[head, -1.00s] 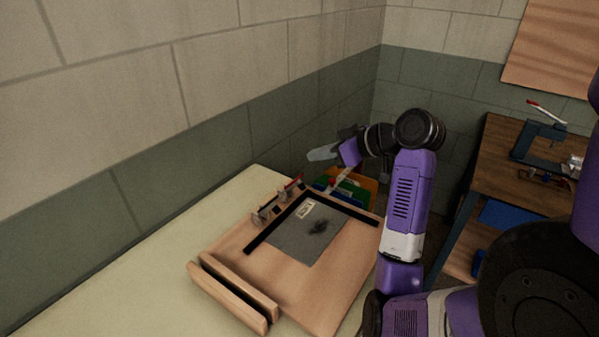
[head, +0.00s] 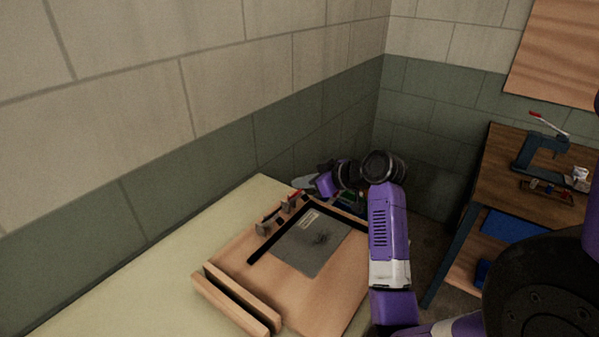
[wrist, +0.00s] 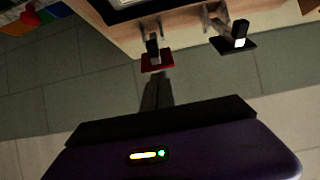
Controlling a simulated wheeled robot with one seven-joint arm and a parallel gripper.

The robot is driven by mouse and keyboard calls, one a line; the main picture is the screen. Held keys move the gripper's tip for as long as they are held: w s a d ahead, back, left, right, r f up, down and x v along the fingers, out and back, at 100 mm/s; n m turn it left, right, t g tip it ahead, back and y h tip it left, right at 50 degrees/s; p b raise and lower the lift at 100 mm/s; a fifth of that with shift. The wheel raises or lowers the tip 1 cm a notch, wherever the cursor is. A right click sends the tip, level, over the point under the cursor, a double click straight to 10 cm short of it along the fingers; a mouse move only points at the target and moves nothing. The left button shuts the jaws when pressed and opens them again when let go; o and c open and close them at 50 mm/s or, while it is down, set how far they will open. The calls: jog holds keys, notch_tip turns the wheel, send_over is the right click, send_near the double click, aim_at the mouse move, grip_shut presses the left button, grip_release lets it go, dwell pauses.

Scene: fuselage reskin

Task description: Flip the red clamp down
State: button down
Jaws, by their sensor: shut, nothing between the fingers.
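The red clamp (wrist: 157,62) shows in the wrist view as a small red plate with a dark tip, on a metal bracket at the edge of the wooden fixture. In the head view the red clamp (head: 291,202) is small, near the fixture's far left edge. My gripper (wrist: 155,80) is shut and empty, its narrow dark fingers pointing at the red plate. I cannot tell whether they touch it. In the head view my gripper (head: 303,184) is just beyond the clamp row. A second clamp with a black plate (wrist: 236,43) stands beside the red one.
The wooden fixture (head: 230,253) with a grey sheet (head: 300,252) lies on the pale bench (head: 150,285) along the wall. Coloured bins (wrist: 25,20) are at upper left in the wrist view. A separate workbench (head: 490,185) holds a press with a red-tipped lever.

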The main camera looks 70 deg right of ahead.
aim_at(307, 197)
jog(key=shift+s+f, duration=0.15)
jog(key=shift+s, duration=0.05)
jog(key=shift+f, duration=0.1)
jog(key=s+f+t+b, duration=0.1)
jog(key=b, duration=0.2)
jog(key=shift+a+f+b, duration=0.15)
jog(key=shift+b, duration=0.25)
jog(key=s+f+t+h+b, duration=0.1)
jog(key=t+b, duration=0.1)
jog(key=b, duration=0.2)
jog(key=shift+s+a+f+b, duration=0.1)
jog(key=shift+a+f+b, duration=0.05)
jog(key=shift+b, duration=0.15)
jog(key=b, duration=0.1)
jog(key=t+b, duration=0.1)
jog(key=b, duration=0.1)
jog(key=shift+s+a+f+t, duration=0.15)
jog(key=shift+s+f+t, duration=0.15)
jog(key=shift+s, duration=0.1)
jog(key=shift+s+f+b, duration=0.1)
jog(key=shift+s+b, duration=0.2)
jog(key=shift+b, duration=0.35)
jog(key=shift+s+f, duration=0.1)
